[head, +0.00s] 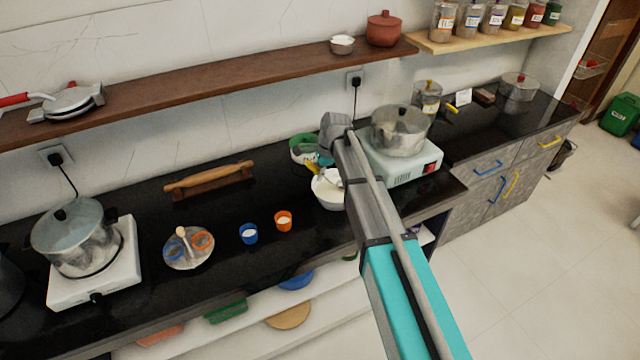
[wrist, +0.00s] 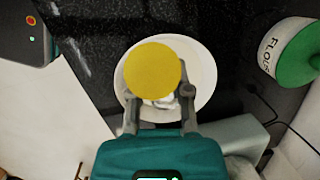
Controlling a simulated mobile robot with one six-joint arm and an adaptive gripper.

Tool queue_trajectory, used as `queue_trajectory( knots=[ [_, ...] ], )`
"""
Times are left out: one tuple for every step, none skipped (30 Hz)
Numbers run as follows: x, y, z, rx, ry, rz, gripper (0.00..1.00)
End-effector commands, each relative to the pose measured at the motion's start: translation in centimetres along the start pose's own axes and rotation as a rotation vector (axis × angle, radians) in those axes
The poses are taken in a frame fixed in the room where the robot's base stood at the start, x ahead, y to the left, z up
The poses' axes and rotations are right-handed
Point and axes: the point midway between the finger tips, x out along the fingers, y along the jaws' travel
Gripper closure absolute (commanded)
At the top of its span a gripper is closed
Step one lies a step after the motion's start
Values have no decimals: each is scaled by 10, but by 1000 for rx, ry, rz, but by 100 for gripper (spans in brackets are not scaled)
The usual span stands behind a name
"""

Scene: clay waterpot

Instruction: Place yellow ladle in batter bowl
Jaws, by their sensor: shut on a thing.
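The yellow ladle (wrist: 153,68) shows in the wrist view as a round yellow disc between my fingertips. A small yellow part of the ladle (head: 313,168) shows in the head view beside the bowl's rim. The white batter bowl (wrist: 207,75) lies behind the ladle in the wrist view, with whitish contents partly hidden. The bowl (head: 326,195) stands on the black counter in the head view, partly covered by my arm. My gripper (wrist: 159,97) is shut on the ladle over the bowl. The height between ladle and bowl cannot be told.
A flour canister (wrist: 272,52) with a green lid stands near the bowl. A white cooker (head: 405,165) with a steel pot (head: 400,130) stands to the right. An orange cup (head: 284,221) and a blue cup (head: 248,234) stand left. The counter between them and the rolling pin (head: 209,177) is clear.

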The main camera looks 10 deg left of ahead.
Motion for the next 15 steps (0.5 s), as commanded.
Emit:
queue_trajectory(
  knots=[
    [0, 0, 0, 0, 0, 0, 100],
    [0, 0, 0, 0, 0, 0, 100],
    [0, 0, 0, 0, 0, 0, 100],
    [-1, 0, 0, 0, 0, 0, 100],
    [-1, 0, 0, 0, 0, 0, 100],
    [-1, 0, 0, 0, 0, 0, 100],
    [0, 0, 0, 0, 0, 0, 100],
    [0, 0, 0, 0, 0, 0, 100],
    [0, 0, 0, 0, 0, 0, 100],
    [1, -1, -1, 0, 0, 0, 100],
    [2, -1, -1, 0, 0, 0, 100],
    [4, -2, -2, 0, 0, 0, 100],
    [6, -4, -2, 0, 0, 0, 100],
    [8, -5, -3, 0, 0, 0, 100],
    [11, -7, -4, 0, 0, 0, 100]
  ],
)
